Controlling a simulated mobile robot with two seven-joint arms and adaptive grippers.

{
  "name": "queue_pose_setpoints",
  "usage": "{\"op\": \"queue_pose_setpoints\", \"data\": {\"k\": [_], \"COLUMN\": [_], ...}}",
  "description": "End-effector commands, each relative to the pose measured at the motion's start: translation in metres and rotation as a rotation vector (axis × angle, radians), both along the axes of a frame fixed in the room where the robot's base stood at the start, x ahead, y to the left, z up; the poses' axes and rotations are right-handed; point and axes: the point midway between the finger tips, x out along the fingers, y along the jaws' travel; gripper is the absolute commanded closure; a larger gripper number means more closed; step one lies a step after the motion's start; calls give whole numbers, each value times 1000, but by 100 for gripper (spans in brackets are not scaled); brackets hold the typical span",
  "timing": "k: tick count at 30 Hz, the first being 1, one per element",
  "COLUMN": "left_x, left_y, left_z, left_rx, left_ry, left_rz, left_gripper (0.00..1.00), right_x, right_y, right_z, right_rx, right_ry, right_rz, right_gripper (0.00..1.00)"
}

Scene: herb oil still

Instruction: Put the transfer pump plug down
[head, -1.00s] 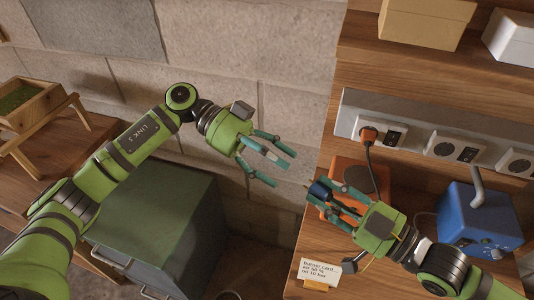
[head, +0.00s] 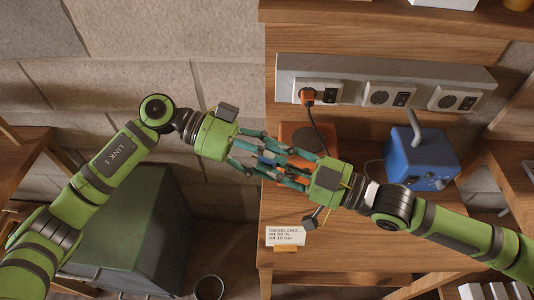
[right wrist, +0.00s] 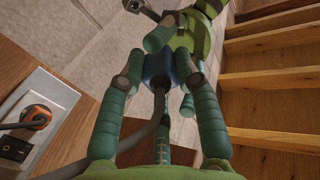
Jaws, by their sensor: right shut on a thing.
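The transfer pump plug is a small dark blue plug (head: 266,160), seen between the two grippers in the head view. In the right wrist view the blue plug (right wrist: 157,67) has a grey cable running from its back. My right gripper (head: 274,162) is shut on the plug. My left gripper (head: 258,155) comes from the left with its fingers spread at the plug's far end. Fingers overlap there, and I cannot tell whether the left ones touch the plug. The blue pump box (head: 421,157) with a grey pipe stands on the wooden bench (head: 345,245).
A grey socket strip (head: 350,75) runs along the wall above the bench, with an orange plug (head: 307,96) in its left socket. An orange device (head: 300,135) lies partly behind the fingers. A paper card (head: 285,236) stands at the front left. The middle bench is clear.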

Motion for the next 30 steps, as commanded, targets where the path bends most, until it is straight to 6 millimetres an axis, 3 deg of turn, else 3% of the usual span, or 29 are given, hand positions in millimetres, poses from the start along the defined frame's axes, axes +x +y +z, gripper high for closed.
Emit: {"op": "queue_pose_setpoints", "data": {"k": [1, 3, 7, 8, 9, 14, 22, 30], "left_x": [0, 0, 0, 0, 0, 0, 0, 0], "left_y": [0, 0, 0, 0, 0, 0, 0, 0], "left_z": [0, 0, 1, 1, 1, 1, 1, 0], "left_rx": [0, 0, -2, -2, -2, -2, -1, 0], "left_ry": [0, -1, -2, -2, -2, -2, -1, -1], "left_rz": [0, 0, 0, 0, 0, 0, 0, 0], "left_gripper": [72, 92, 93, 93, 93, 100, 100, 100], "right_x": [0, 0, 0, -1, -1, 0, -2, -20], "right_y": [0, 0, 0, 0, 0, 0, -4, -41], "right_z": [0, 0, 0, -1, -1, -1, -1, -2], "right_rx": [1, 1, 0, 0, -1, 0, -2, -8], "right_ry": [0, 0, 1, 1, 3, 1, 0, 2], "right_rz": [0, 0, 1, 1, 1, 1, -1, -3], "right_gripper": [100, 100, 100, 55, 39, 39, 39, 39]}}
